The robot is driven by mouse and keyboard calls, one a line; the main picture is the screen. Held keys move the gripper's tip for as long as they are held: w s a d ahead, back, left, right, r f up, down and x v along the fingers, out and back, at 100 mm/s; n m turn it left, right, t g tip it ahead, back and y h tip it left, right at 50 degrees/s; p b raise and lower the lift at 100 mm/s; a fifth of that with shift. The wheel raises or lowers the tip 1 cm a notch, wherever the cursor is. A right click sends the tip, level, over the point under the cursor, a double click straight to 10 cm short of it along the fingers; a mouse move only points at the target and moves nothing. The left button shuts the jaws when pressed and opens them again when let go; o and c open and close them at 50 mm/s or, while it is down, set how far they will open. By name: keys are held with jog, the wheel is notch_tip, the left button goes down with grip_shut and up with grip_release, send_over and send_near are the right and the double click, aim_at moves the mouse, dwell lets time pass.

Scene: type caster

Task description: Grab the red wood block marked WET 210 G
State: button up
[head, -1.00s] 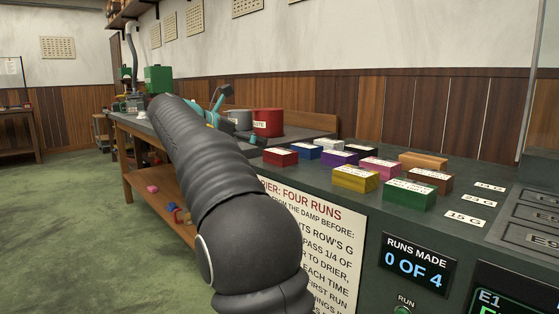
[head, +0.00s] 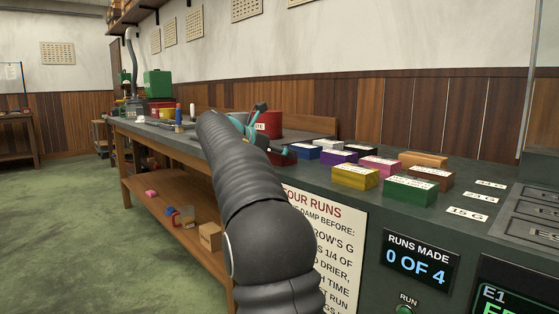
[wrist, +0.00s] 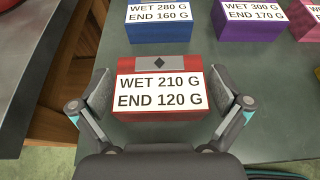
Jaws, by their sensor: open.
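The red wood block, labelled WET 210 G and END 120 G, lies in the middle of the wrist view (wrist: 160,62) on the dark green top. My gripper (wrist: 160,92) is open, with one finger on each side of the block's near part. A gap shows at the left finger, and the right finger is close to the block's right side. I cannot tell whether either touches. In the head view the block (head: 287,158) is mostly hidden behind my arm and gripper.
A blue block (wrist: 163,27) and a purple block (wrist: 245,30) stand just beyond. Yellow (head: 355,177), green (head: 410,193), pink (head: 380,166), brown and orange blocks stand further right. A bench (head: 170,133) with tools and a red bin (head: 268,122) is at left.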

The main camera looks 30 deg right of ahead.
jog(key=c, duration=1)
jog(key=shift+o, duration=0.2)
jog(key=shift+r, duration=0.1)
